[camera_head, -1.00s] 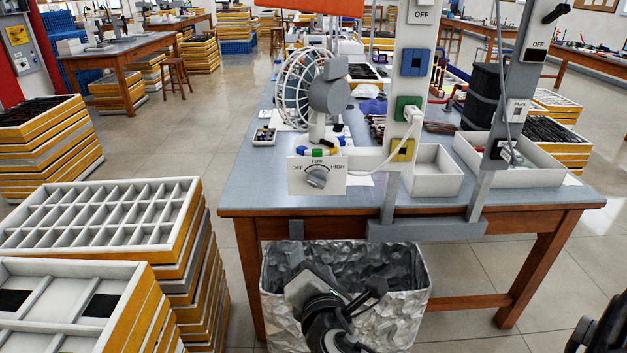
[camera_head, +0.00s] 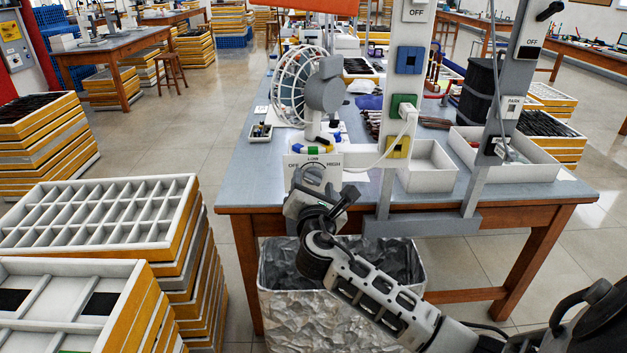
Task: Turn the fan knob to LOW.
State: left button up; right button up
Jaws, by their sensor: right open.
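The fan (camera_head: 322,88) with a round wire guard stands on the workbench. Below it is a white control panel (camera_head: 334,178) marked OFF, LOW and HIGH, with a grey knob (camera_head: 314,172) at its middle. My right gripper (camera_head: 322,192) is open, just in front of and below the knob, and covers the lower part of the panel. I cannot tell whether it touches the knob. The knob's pointer direction is too small and partly covered to read. My left gripper is not in view.
The workbench (camera_head: 240,180) has grey posts with switches to the right of the fan. White trays (camera_head: 428,168) stand behind the posts. A silver bin (camera_head: 285,305) is under my right arm. Stacked divided crates (camera_head: 110,225) stand at left.

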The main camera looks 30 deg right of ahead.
jog(key=shift+x, duration=0.75)
jog(key=c, duration=0.9)
